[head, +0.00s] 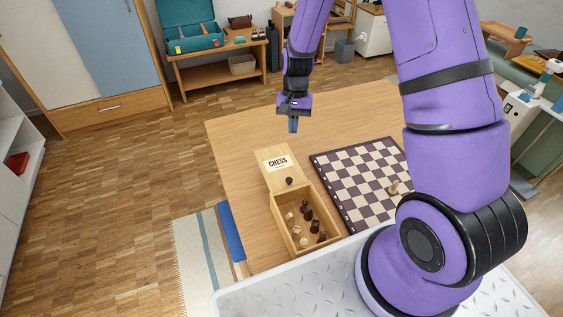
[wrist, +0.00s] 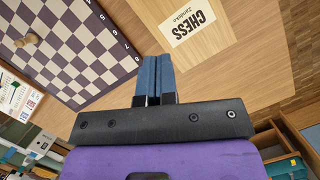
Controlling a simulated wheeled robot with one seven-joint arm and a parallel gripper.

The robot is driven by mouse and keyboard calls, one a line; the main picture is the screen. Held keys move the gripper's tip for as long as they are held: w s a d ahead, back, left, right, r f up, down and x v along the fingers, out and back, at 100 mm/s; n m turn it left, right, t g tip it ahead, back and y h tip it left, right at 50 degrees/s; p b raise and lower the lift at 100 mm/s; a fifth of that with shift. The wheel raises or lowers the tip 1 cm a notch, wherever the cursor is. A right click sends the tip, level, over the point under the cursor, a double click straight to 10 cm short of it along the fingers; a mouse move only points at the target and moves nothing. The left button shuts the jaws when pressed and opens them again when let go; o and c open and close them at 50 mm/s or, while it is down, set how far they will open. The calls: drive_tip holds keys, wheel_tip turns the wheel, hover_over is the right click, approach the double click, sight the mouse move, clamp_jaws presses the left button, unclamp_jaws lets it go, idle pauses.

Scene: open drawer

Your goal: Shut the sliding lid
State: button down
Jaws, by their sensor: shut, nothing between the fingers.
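A wooden chess box (head: 282,232) lies on the table with its near part uncovered, showing several dark and light pieces inside. Its sliding lid (head: 271,180) sticks out past the far end and carries a white "CHESS" label and a dark knob (head: 289,181) close to the opening. The lid also shows at the top of the wrist view (wrist: 222,38); the knob is not visible there. My gripper (head: 293,126) is above the table, beyond the lid's far end and apart from it. Its blue fingers (wrist: 158,72) are together and empty.
A chessboard (head: 350,185) lies to the right of the box with one light piece (head: 393,188) on it. The wooden table (head: 240,130) is bare around my gripper and left of the lid. A blue item (head: 231,232) is at the table's left edge.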

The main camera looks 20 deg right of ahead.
hover_over(290, 175)
drive_tip(key=w+d, duration=0.1)
drive_tip(key=w, duration=0.2)
drive_tip(key=f, duration=1)
drive_tip(key=shift+s+d, duration=0.15)
drive_tip(key=shift+d, duration=0.05)
drive_tip(key=s, duration=0.1)
drive_tip(key=s+a, duration=0.1)
drive_tip(key=shift+s+a+f, duration=0.2)
drive_tip(key=shift+s, duration=0.1)
drive_tip(key=shift+s+a, duration=0.15)
drive_tip(key=shift+s, duration=0.2)
